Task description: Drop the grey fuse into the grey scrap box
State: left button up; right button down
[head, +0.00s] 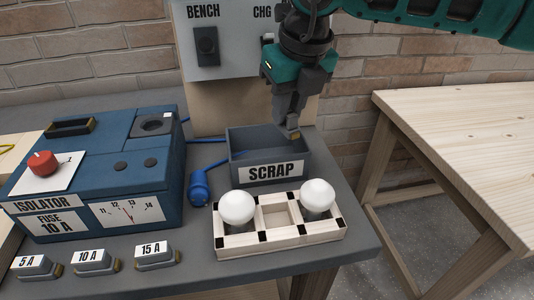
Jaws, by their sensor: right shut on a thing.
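My right gripper (287,122) reaches down from the top right, over the right part of the grey scrap box (271,172). It is shut on the grey fuse (293,135), of which only a small end with a brass-coloured tip shows below the fingers. The fuse is at about the height of the box's opening; I cannot tell whether it is inside the rim or just above it. The box is open-topped with a white SCRAP label on its front. The part of its interior that shows looks empty. My left gripper is not in view.
A blue isolator box (118,165) with a red knob (43,163) stands left. Fuses labelled 5 A (34,267), 10 A (94,262) and 15 A (156,256) lie in front. A wooden tray (279,241) with two white bulbs sits before the scrap box; a blue plug (198,189) lies beside it.

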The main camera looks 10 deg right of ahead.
aim_at(275, 124)
jog(key=m, duration=0.1)
jog(key=m+h, duration=0.1)
jog(key=m, duration=0.1)
jog(key=w+a+m, duration=0.1)
jog(key=shift+r+m, duration=0.3)
jog(key=m, duration=0.1)
jog(key=m+h, duration=0.1)
jog(key=m, duration=0.1)
jog(key=w+m, duration=0.1)
jog(key=shift+w+a+r+m+h, duration=0.1)
jog(key=shift+a+r+m+h, duration=0.2)
jog(key=shift+r, duration=0.05)
jog(key=shift+f+b, duration=0.3)
jog(key=shift+f, duration=0.3)
notch_tip(275, 124, down, 4)
jog(key=shift+r+b, duration=0.1)
jog(key=shift+b, duration=0.8)
jog(key=shift+f, duration=0.5)
jog(key=c, duration=1.2)
grip_release()
jog(key=shift+o, duration=1.3)
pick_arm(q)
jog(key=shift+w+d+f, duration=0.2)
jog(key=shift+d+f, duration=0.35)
